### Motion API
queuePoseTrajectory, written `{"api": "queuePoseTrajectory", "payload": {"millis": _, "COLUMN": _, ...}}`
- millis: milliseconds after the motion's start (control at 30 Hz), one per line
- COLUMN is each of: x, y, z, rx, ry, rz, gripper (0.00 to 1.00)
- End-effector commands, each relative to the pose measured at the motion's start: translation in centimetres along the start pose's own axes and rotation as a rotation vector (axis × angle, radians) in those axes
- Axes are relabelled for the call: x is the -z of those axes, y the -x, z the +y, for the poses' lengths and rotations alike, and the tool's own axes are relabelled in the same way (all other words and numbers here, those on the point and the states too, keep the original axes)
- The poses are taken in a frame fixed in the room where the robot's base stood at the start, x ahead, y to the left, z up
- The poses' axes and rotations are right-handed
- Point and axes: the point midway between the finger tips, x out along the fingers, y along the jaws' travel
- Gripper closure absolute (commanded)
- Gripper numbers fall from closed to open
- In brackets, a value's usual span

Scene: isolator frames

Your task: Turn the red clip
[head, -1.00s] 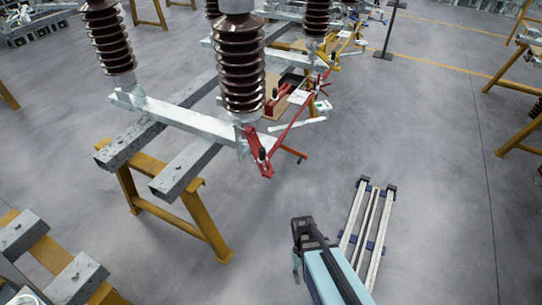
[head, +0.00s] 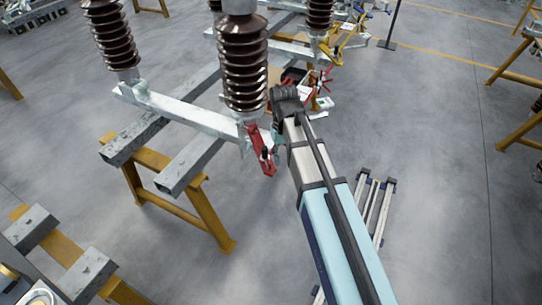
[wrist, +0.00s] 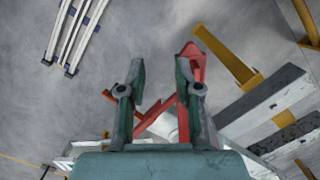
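The red clip (head: 262,158) hangs at the front end of the grey steel beam, below the brown insulator, in the head view. In the wrist view the red clip (wrist: 190,49) shows behind and beside the right finger, and a red bar (wrist: 154,114) runs diagonally behind the space between the fingers. My gripper (wrist: 160,66) is open, with two green-grey fingers apart and nothing visibly held between them. The right finger overlaps the red part; I cannot tell whether they touch. In the head view my arm hides most of the gripper.
The brown insulator (head: 243,72) stands right above the clip, close to my arm. Grey beams (head: 185,168) rest on a yellow trestle (head: 205,215) to the left. White-and-blue rails (head: 384,215) lie on the floor at right. The floor right of my arm is largely open.

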Motion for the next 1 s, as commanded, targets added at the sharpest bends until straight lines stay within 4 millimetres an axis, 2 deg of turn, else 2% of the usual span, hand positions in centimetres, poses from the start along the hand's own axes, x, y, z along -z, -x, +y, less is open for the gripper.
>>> {"api": "queuePoseTrajectory", "payload": {"millis": 33, "x": 0.5, "y": 2.3, "z": -0.5, "rx": -0.002, "ry": 0.008, "rz": 0.018, "gripper": 0.67}}
{"api": "queuePoseTrajectory", "payload": {"millis": 200, "x": 0.9, "y": 9.2, "z": -2.0, "rx": -0.007, "ry": 0.032, "rz": 0.069, "gripper": 0.67}}
{"api": "queuePoseTrajectory", "payload": {"millis": 300, "x": 0.8, "y": 12.2, "z": -2.8, "rx": -0.009, "ry": 0.043, "rz": 0.09, "gripper": 0.67}}
{"api": "queuePoseTrajectory", "payload": {"millis": 433, "x": 0.5, "y": 14.3, "z": -3.3, "rx": -0.011, "ry": 0.051, "rz": 0.107, "gripper": 0.67}}
{"api": "queuePoseTrajectory", "payload": {"millis": 533, "x": 0.4, "y": 14.8, "z": -3.5, "rx": -0.012, "ry": 0.052, "rz": 0.112, "gripper": 0.67}}
{"api": "queuePoseTrajectory", "payload": {"millis": 667, "x": 0.4, "y": 14.2, "z": -3.5, "rx": -0.012, "ry": 0.052, "rz": 0.113, "gripper": 0.67}}
{"api": "queuePoseTrajectory", "payload": {"millis": 1000, "x": 0.8, "y": 9.4, "z": -3.4, "rx": -0.012, "ry": 0.052, "rz": 0.11, "gripper": 0.67}}
